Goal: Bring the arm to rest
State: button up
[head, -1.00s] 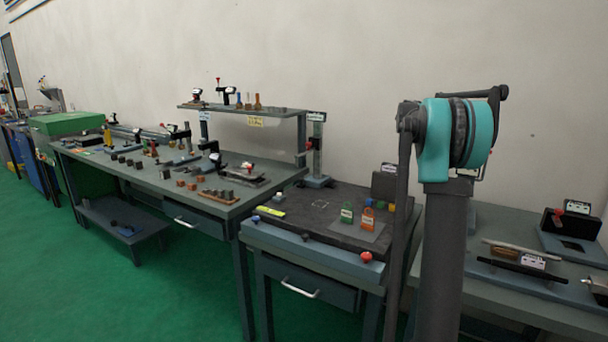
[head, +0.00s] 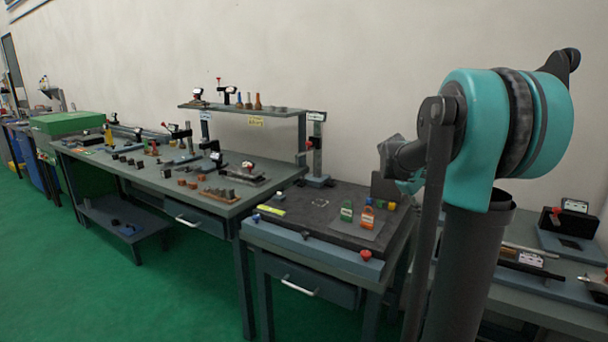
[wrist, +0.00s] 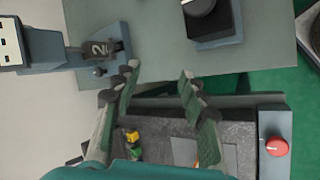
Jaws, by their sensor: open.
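My gripper (wrist: 158,85) shows in the wrist view with its two fingers spread apart and nothing between them. It is above the benches, over the edge between the dark-topped bench and a grey-green bench top. In the head view my arm stands at the right, with its teal joint in front of the wall; my gripper cannot be made out there.
A long grey bench (head: 150,178) with several small parts and a raised shelf (head: 240,109) stands left. Green floor is clear in front.

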jog(key=s+a+f+m+t+y, duration=0.35)
jog(key=s+a+f, duration=0.25)
jog(key=a, duration=0.4)
jog(key=s+a+f+m+t+y, duration=0.2)
jog(key=s+a+f+y, duration=0.2)
jog(key=s+a+f, duration=0.4)
jog(key=s+a+f+g, duration=0.2)
jog(key=s+f, duration=0.4)
jog(key=s, duration=0.5)
jog(key=shift+s+g, duration=0.25)
jog(key=shift+g, duration=0.4)
jog(key=shift+m, duration=0.25)
